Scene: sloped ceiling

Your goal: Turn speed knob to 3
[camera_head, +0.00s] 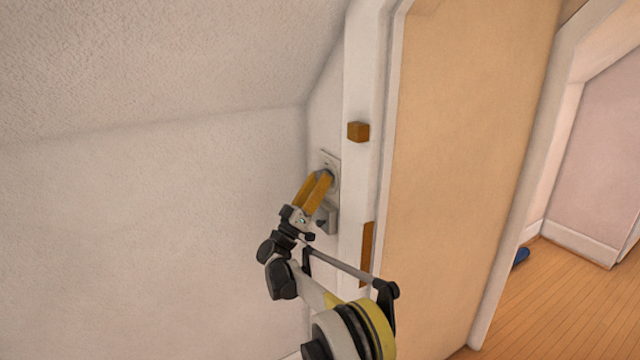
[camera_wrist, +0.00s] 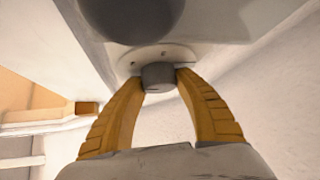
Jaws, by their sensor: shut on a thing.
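The speed knob (camera_wrist: 159,76) is a small grey round knob on a pale plate (camera_wrist: 180,54) with faint marks around it, too small to read. My gripper (camera_wrist: 159,80) has its two yellow fingers shut on the knob, one on each side. In the head view my gripper (camera_head: 325,177) reaches up to the wall plate (camera_head: 331,160) beside the door frame. The fingers largely hide the knob there, and its setting cannot be read.
A second grey fixture (camera_head: 328,217) sits on the wall just below the plate. A wooden block (camera_head: 358,131) sticks out from the white door frame (camera_head: 362,70). A tan door panel (camera_head: 470,150) stands to the right. Wooden floor (camera_head: 545,300) shows beyond it, with a blue object (camera_head: 521,257).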

